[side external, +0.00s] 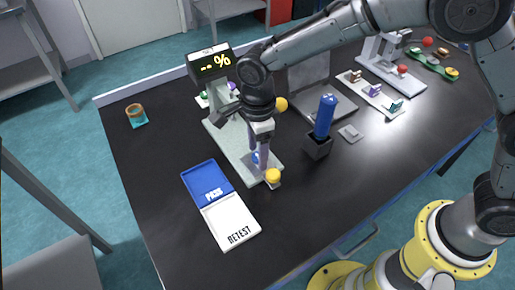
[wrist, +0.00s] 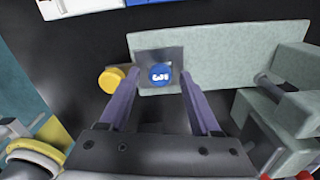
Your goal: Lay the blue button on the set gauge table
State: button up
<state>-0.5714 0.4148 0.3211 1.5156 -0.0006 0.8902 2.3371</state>
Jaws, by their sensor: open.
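The blue button (wrist: 160,74) is a small round disc with white markings. In the wrist view it appears to lie on the grey metal plate (wrist: 148,55) at one end of the gauge's pale green base (wrist: 220,55). My gripper (wrist: 159,76) is open, with one finger on each side of the button and a visible gap to each. In the side view my gripper (side external: 259,165) points down over the near end of the base (side external: 227,142); the button (side external: 256,157) shows partly between the fingers. Whether the fingertips touch the plate is unclear.
A yellow knob (side external: 273,176) sits at the base's near end. A blue and white PASS/RETEST tray (side external: 222,208) lies to its left. A black holder (side external: 317,146) with a blue cylinder stands right. The gauge display (side external: 209,63) reads "-- %". The dark front table is clear.

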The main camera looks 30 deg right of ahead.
aim_at(257, 156)
notch_tip(257, 156, up, 12)
jog(key=shift+r, duration=0.2)
dwell(0.4)
jog(key=s+d+r+n+t, duration=0.1)
jog(key=s+d+r+n, duration=0.35)
jog(key=d, duration=0.35)
jog(key=s+d+r+n+t, duration=0.25)
jog(key=s+d+n, duration=0.2)
jog(key=d, duration=0.35)
jog(key=s+d+f+n+t, duration=0.1)
jog(key=s+d+n, duration=0.3)
jog(key=s+n, duration=0.1)
jog(key=s+d+f+n+t, duration=0.1)
jog(key=s+d+n, duration=0.4)
jog(key=s, duration=0.3)
jog(key=shift+s+f+n, duration=0.3)
jog(key=shift+f+n, duration=0.1)
jog(key=shift+n, duration=0.2)
